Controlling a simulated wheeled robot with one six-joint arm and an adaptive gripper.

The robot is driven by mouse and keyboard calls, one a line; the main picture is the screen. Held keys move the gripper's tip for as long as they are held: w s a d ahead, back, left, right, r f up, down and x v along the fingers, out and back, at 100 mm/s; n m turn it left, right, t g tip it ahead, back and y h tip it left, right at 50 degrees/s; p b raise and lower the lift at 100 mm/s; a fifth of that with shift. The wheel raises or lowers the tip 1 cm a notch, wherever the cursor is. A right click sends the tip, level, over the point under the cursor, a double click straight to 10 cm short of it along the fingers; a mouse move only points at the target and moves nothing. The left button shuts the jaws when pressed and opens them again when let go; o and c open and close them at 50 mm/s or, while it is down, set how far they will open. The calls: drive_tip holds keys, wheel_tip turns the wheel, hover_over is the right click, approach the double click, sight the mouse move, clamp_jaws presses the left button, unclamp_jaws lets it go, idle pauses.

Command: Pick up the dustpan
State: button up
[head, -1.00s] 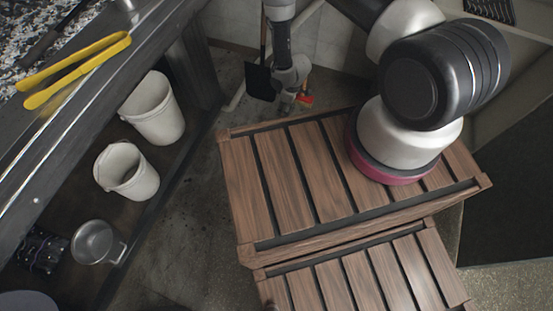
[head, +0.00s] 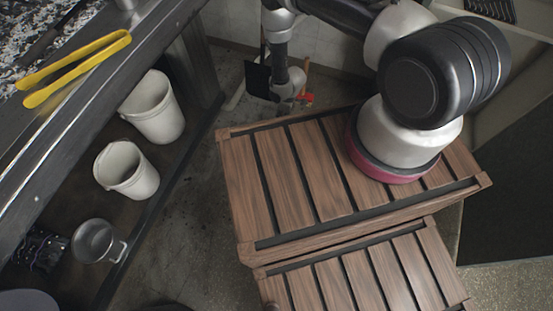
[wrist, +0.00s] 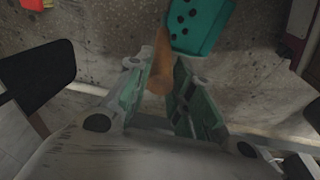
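In the wrist view, a teal piece with dark holes (wrist: 198,22) is at the top centre, beside a wooden handle (wrist: 160,55). A flat black pan-like piece (wrist: 38,75) stands at the left, apart from my fingers; it also shows in the head view (head: 257,80). I cannot tell for certain which is the dustpan. My gripper (wrist: 159,72) has its fingers on either side of the wooden handle's end. Whether they press on it is not clear. In the head view my gripper (head: 287,104) is low behind the slatted wood top, partly hidden.
A slatted wooden surface (head: 290,190) fills the middle of the head view. Yellow tongs (head: 75,68) lie on the grill counter. A red item (wrist: 33,4) lies near the floor.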

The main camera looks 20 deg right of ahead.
clamp_jaws()
wheel_tip(320, 180, up, 16)
drive_tip(key=g+y, duration=0.1)
idle(0.8)
drive_tip(key=shift+f, duration=0.1)
idle(0.4)
